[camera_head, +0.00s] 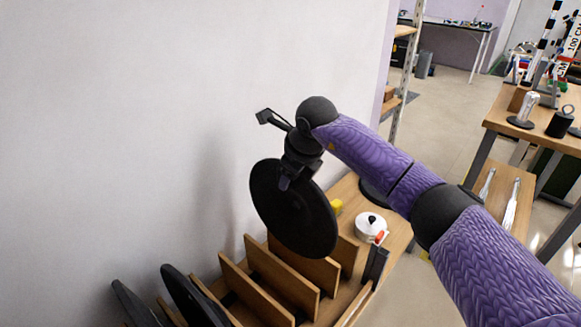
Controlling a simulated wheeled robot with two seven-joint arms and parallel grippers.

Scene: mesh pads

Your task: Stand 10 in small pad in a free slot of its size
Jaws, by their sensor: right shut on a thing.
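My right gripper (287,181) is shut on the upper edge of a round black pad (293,215), which I take to be the 10 in pad. The pad hangs nearly upright above a wooden rack (270,268) with several upright dividers. The pad's lower edge overlaps the far dividers in the picture; I cannot tell whether it touches them. Other dark round pads (190,296) stand at the rack's near left end, one (133,303) leaning outward. Several gaps between the middle dividers look empty, though their floors are partly hidden. My left gripper is out of view.
A white wall (150,120) runs close along the rack's left side. A wooden table (555,138) with several objects stands at right.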

